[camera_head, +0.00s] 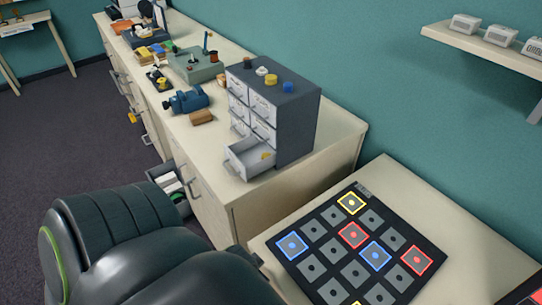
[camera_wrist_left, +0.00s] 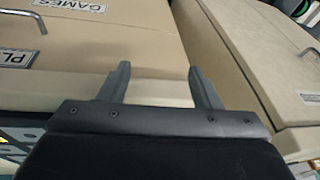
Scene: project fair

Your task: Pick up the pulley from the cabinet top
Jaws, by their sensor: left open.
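A grey small-drawer cabinet (camera_head: 292,97) stands on the long counter in the head view. On its top sit several small round pieces: a dark one (camera_head: 247,62), a white one (camera_head: 261,71), a yellow one (camera_head: 271,79) and a blue one (camera_head: 288,87). I cannot tell for sure which is the pulley. My left gripper (camera_wrist_left: 162,82) shows in the left wrist view, open, with nothing between its fingers, in front of cream cabinet fronts. The head view shows no gripper, only dark parts of my arm at the lower left.
A lower drawer (camera_head: 250,158) of the small cabinet is open with a yellowish piece inside. A blue vise-like tool (camera_head: 188,101) and a brown block (camera_head: 201,117) stand left of it. An open counter drawer (camera_head: 168,180) juts into the aisle. A button panel (camera_head: 330,260) lies at right.

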